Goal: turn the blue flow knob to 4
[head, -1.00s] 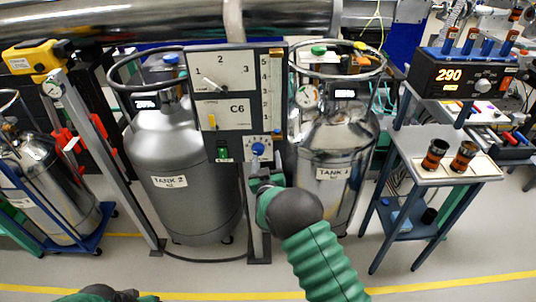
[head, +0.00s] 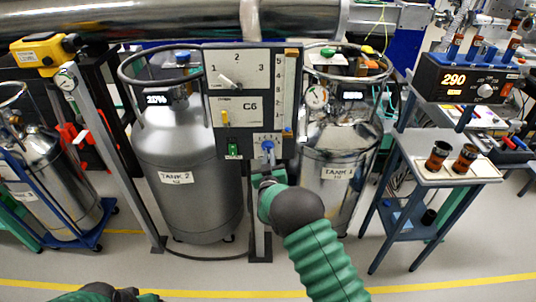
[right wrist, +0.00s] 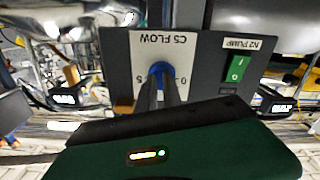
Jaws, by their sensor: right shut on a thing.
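The blue flow knob (head: 268,146) sits on a white scale plate low on the right of the grey control panel. In the right wrist view the panel appears upside down, and the blue knob (right wrist: 160,69) shows under the label "C5 FLOW". My right gripper (right wrist: 159,85) is shut on the knob, its two dark fingers on either side of it. The fingers hide much of the knob, and I cannot read its setting. In the head view my right gripper (head: 268,165) reaches up to the knob from below. Only part of my left arm shows at the bottom left; its gripper is out of view.
A green N2 pump switch (right wrist: 236,68) is close beside the knob. A selector lever (head: 229,82) and a yellow lever (head: 225,118) are higher on the panel. Tank 2 (head: 180,210) stands left and Tank 1 (head: 335,205) right. A cart (head: 440,180) is farther right.

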